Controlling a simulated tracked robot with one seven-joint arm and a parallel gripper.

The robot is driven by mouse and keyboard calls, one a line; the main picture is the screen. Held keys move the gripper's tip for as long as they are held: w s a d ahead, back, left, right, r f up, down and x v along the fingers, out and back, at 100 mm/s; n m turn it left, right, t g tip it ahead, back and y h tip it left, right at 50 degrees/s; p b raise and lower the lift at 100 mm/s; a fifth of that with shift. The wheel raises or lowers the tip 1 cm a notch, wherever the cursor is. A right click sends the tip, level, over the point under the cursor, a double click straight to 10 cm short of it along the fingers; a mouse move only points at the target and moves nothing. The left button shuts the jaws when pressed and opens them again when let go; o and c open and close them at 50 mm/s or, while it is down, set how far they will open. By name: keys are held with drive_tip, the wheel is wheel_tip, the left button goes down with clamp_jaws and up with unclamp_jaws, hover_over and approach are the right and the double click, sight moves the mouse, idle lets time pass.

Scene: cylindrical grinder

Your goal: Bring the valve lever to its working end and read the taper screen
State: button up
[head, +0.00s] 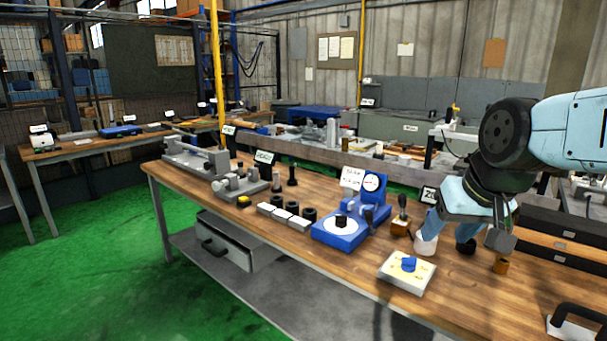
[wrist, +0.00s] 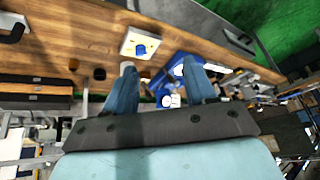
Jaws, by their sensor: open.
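A pale square plate (head: 407,280) with yellow markings carries a blue knob (head: 409,264) near the bench's front edge; the knob also shows in the wrist view (wrist: 140,49). I cannot tell whether it is the valve lever. A black bar handle (head: 575,312) stands on a white base at the lower right, also in the wrist view (wrist: 12,32). No lit taper screen is recognisable. My gripper (head: 448,244) is over the bench, behind and right of the plate. In the wrist view my gripper (wrist: 162,78) has its blue fingers apart, with nothing held between them.
A blue dial-gauge stand (head: 342,229) is left of my gripper, with a wooden-based tool (head: 400,226) between. A small brown cup (head: 501,266) stands to the right. Grey blocks and black rings (head: 295,216) line the bench farther left. Green floor (head: 90,235) lies open at left.

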drive_tip(key=s, duration=0.3)
drive_tip(key=shift+a+r+h, duration=0.4)
drive_tip(key=shift+d, duration=0.1)
idle(0.4)
